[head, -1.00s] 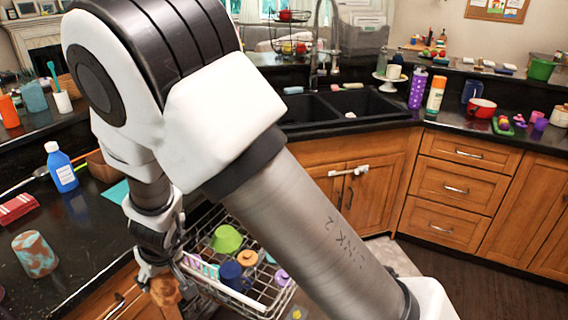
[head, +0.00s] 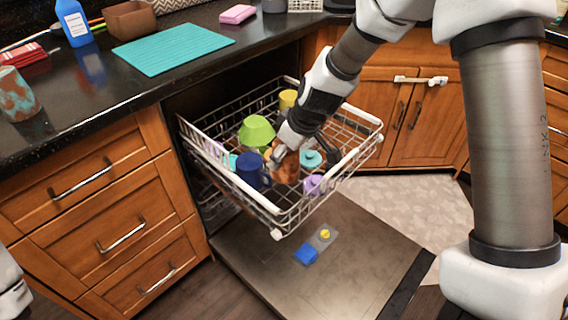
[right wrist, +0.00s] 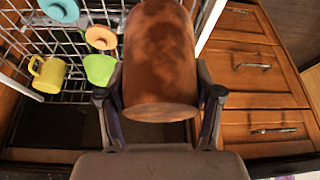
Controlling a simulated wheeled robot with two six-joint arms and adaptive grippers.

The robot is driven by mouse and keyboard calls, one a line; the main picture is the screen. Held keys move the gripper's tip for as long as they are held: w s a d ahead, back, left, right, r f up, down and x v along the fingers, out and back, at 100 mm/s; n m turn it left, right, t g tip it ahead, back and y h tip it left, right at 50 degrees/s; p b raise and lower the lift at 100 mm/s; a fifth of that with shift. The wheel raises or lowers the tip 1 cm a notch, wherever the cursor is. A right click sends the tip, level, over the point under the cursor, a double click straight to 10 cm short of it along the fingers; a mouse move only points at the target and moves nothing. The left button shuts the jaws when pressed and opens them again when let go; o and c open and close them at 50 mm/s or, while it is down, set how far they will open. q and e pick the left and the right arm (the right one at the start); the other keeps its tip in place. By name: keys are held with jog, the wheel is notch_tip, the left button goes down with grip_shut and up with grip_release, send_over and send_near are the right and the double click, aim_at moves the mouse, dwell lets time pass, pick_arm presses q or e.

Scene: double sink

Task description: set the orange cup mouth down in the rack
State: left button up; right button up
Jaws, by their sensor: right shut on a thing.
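The orange cup, a rust-orange mottled cylinder (right wrist: 160,50), fills the middle of the right wrist view. My right gripper (right wrist: 160,88) is shut on it, with a finger on each side. In the head view, the orange cup (head: 287,168) is partly hidden by my right gripper (head: 292,156), over the wire rack (head: 352,160). A flat end of the cup faces the wrist camera; I cannot tell whether the cup touches the rack.
The rack holds a green bowl (head: 256,131), a blue mug (head: 249,168), a teal piece (head: 311,159), a purple piece (head: 314,184) and a yellow mug (head: 288,98). The open dishwasher door (head: 340,270) lies below. A mottled cup (head: 18,95) stands on the counter.

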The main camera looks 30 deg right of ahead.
aim_at(297, 175)
jog(key=shift+a+f+b, duration=0.1)
jog(key=shift+f+b, duration=6.4)
jog(key=shift+f, duration=0.45)
jog(key=o, duration=1.2)
jog(key=shift+r, duration=0.15)
jog(key=v, duration=1.2)
jog(key=shift+s, duration=0.1)
